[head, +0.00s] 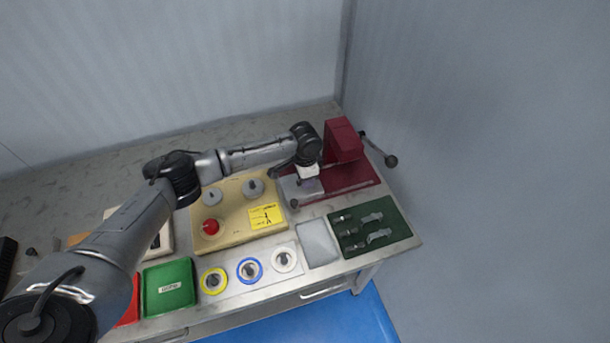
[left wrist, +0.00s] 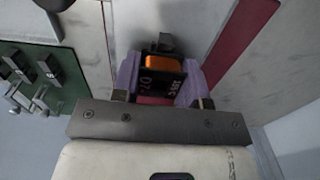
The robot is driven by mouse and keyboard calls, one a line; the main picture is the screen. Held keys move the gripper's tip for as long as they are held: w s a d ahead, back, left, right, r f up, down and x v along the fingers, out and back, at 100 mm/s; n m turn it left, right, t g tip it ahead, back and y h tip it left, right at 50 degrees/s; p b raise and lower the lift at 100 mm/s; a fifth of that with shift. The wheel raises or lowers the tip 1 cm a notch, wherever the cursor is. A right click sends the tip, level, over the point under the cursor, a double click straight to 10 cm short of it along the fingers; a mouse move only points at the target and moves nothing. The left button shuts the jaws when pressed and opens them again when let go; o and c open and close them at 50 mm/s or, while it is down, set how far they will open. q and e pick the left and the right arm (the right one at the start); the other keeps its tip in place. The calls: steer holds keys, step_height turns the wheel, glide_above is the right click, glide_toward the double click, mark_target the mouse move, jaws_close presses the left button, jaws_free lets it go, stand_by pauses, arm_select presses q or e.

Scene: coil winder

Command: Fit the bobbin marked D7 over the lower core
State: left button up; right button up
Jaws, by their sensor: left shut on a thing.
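My left gripper (head: 309,180) is low at the near left end of the red winder (head: 343,140), over a light grey block (head: 290,190). In the left wrist view the same gripper (left wrist: 160,92) is shut on a black bobbin with an orange winding (left wrist: 163,66). Its black face reads D7, with more lettering beside it. Lavender pieces flank the bobbin on both sides. A dark grey piece (left wrist: 166,42) shows just beyond it. I cannot make out the lower core or tell whether the bobbin is around it. My right gripper is in neither view.
A crank handle (head: 390,160) sticks out on the winder's right. A dark green tool mat (head: 350,244), a grey pad (head: 316,255) and several coloured rings lie in front. A cream control board (head: 238,232) with a red button (head: 210,227) stands left.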

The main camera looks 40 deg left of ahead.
arm_select(q)
steer(key=shift+f, duration=0.5)
steer(key=o, duration=0.8)
steer(key=shift+o, duration=0.2)
steer(key=shift+r, duration=0.1)
step_height(320, 180, up, 14)
steer(key=p, duration=0.2)
